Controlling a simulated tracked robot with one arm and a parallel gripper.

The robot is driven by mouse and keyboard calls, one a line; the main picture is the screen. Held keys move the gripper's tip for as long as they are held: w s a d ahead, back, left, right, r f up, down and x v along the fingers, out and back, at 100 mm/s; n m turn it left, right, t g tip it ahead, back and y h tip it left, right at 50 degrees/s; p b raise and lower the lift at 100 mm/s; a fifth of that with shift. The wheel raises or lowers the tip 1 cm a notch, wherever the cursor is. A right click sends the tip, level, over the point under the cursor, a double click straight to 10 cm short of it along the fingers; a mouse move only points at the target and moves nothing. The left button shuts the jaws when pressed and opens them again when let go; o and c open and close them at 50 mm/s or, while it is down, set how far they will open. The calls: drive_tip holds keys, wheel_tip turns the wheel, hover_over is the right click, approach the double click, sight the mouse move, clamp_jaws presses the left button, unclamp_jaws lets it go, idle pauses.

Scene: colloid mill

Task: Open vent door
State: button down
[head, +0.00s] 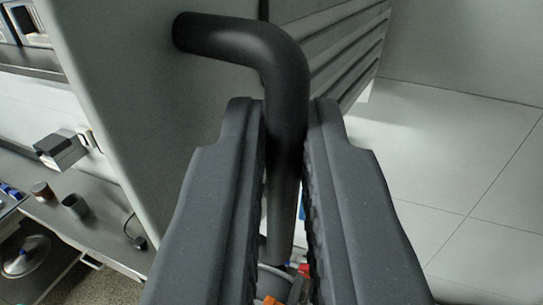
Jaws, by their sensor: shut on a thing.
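A thick black bent handle (270,50) comes out of a plain grey panel (130,70) at the upper left and curves down through the middle of the view. This panel seems to be the vent door. My gripper (285,125) is shut on the handle, with one dark finger on each side of its straight length. The handle's lower end shows between the fingers. The fingers hide part of the panel and whatever lies behind them. A louvred grey side (345,50) shows to the right of the handle.
A metal dish (27,255) is at the lower left. Small orange, red and blue parts show between the fingers. Pale tiled surface is clear on the right.

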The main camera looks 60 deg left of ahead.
drive_tip(key=shift+w+a+f, duration=0.15)
drive_tip(key=c, duration=1.8)
unclamp_jaws()
drive_tip(key=shift+o, duration=1.4)
drive_tip(key=shift+w+f, duration=0.1)
drive_tip(key=shift+w, duration=0.3)
drive_tip(key=shift+s, duration=0.3)
drive_tip(key=shift+w, duration=0.1)
drive_tip(key=shift+a, duration=0.2)
